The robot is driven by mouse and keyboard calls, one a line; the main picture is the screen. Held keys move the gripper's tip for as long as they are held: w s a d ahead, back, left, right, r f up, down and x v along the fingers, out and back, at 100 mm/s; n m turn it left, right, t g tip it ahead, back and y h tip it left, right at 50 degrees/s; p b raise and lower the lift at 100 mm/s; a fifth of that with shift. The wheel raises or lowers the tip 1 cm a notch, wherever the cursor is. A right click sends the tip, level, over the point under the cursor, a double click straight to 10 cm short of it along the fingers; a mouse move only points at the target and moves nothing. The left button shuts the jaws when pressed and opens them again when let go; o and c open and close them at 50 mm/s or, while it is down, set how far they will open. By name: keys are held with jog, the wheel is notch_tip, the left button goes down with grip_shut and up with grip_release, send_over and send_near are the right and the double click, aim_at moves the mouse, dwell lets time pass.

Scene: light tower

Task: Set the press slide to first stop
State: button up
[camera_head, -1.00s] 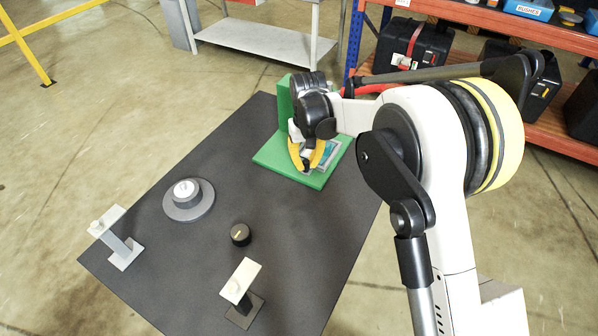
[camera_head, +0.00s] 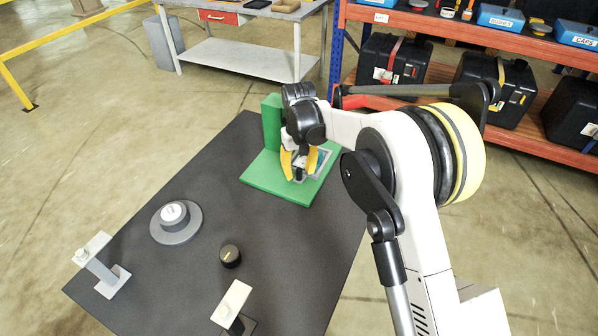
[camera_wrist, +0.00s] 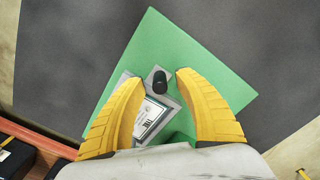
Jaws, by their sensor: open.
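A green stand (camera_head: 262,184) with a flat base and an upright block sits at the far corner of the dark table. In the wrist view, its green base (camera_wrist: 219,88) carries a grey plate with a short black knob (camera_wrist: 160,81) and a printed card (camera_wrist: 151,116). I cannot tell for certain which part is the press slide, or read any stop marks. My gripper (camera_head: 298,174) is over the base, its yellow fingers apart. In the wrist view, the gripper's fingertips (camera_wrist: 160,76) are on either side of the knob, with gaps visible; nothing is held.
The dark table (camera_head: 290,245) also holds a round grey dial (camera_head: 176,232), a small black knob (camera_head: 230,255) and two posts with pale plates (camera_head: 92,249) (camera_head: 232,301). A grey workbench (camera_head: 235,60) and an orange shelf (camera_head: 450,90) with black cases stand behind.

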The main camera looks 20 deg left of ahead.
notch_tip(320, 180, up, 12)
jog(key=shift+f, duration=0.15)
dwell(0.5)
jog(key=s+d+r+m+t, duration=0.15)
jog(key=d+r, duration=0.25)
jog(key=d, duration=0.4)
jog(key=s+d+r+m+t+y, duration=0.15)
jog(key=d+r, duration=0.25)
jog(key=d, duration=0.4)
jog(key=s+d+r+m+h, duration=0.1)
jog(key=s+d+r, duration=0.1)
jog(key=d+r, duration=0.4)
jog(key=s+d+f+m+t, duration=0.2)
jog(key=s+d+f, duration=0.1)
jog(key=s+d, duration=0.6)
jog(key=s+d+f+m+t, duration=0.2)
jog(key=s+d+f, duration=0.1)
jog(key=s+d, duration=0.6)
jog(key=shift+s+d+f, duration=0.35)
jog(key=shift+d, duration=0.9)
